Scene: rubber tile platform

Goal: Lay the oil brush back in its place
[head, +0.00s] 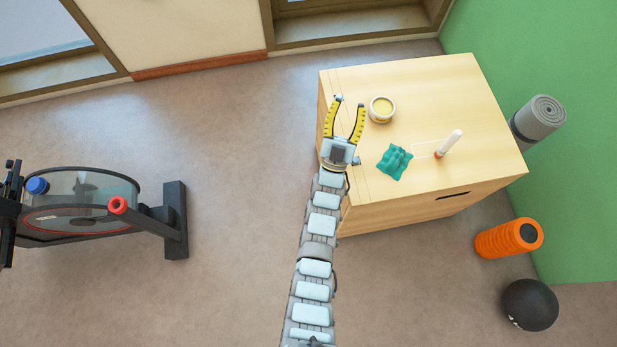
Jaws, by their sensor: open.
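A slim white stick with an orange-brown lower end, which looks like the oil brush (451,142), is on the wooden cabinet top (430,90). It appears tilted or upright; I cannot tell which. A thin pale outline (426,142) is marked on the wood just left of it. My gripper (350,103) is open and empty, with its two yellow-and-black fingers spread over the left part of the cabinet top. It is well to the left of the brush and apart from it.
A round tub with yellow contents (382,107) sits just right of my fingers. A crumpled teal cloth (395,161) lies between my gripper and the brush. A grey rolled mat (540,118), orange roller (508,238) and black ball (530,305) are right of the cabinet.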

